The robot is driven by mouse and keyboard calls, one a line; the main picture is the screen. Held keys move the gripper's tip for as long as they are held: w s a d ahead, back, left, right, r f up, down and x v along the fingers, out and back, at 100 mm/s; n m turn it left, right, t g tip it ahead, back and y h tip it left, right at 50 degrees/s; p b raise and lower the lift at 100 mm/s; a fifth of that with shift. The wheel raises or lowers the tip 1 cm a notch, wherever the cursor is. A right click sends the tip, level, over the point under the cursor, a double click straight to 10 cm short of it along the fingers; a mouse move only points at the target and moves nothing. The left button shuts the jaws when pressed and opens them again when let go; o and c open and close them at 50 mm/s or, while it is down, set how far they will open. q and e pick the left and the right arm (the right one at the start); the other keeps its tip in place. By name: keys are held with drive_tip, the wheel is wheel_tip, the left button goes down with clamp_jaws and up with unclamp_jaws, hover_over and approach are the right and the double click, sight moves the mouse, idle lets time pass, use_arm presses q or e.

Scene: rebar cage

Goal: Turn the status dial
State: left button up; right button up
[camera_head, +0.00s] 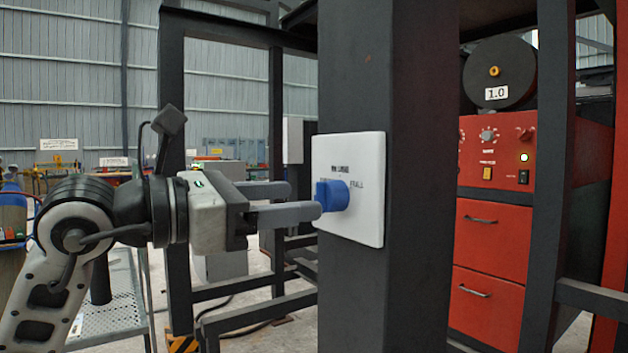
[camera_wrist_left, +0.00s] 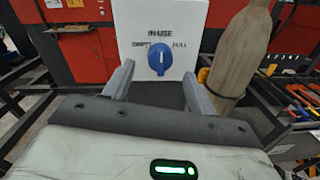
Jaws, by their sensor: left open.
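The status dial is a blue knob (camera_head: 333,195) on a white plate (camera_head: 368,222) fixed to a dark steel post. In the left wrist view the knob (camera_wrist_left: 160,58) shows under the word "IN-USE" on the white plate (camera_wrist_left: 185,17), with further words to its left and right. Its pointer mark looks roughly upright. My left gripper (camera_head: 303,200) is open, with its fingers pointing at the knob. In the left wrist view the fingertips (camera_wrist_left: 158,72) stand left and right of the knob. I cannot tell whether they touch it. My right gripper is not in view.
The dark post (camera_head: 405,80) stands directly behind the plate. A red cabinet (camera_head: 490,225) with drawers and a panel is at the right. A grated metal table (camera_head: 110,310) is at the lower left. In the left wrist view a tan cylinder (camera_wrist_left: 240,50) is right of the plate.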

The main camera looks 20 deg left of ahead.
sight(315, 198)
use_arm(q)
drive_tip(key=shift+p+x, duration=0.45)
drive_tip(key=shift+x, duration=1.75)
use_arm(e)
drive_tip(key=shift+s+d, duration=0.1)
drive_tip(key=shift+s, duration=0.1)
use_arm(q)
drive_tip(key=shift+c, duration=0.4)
drive_tip(key=c, duration=0.9)
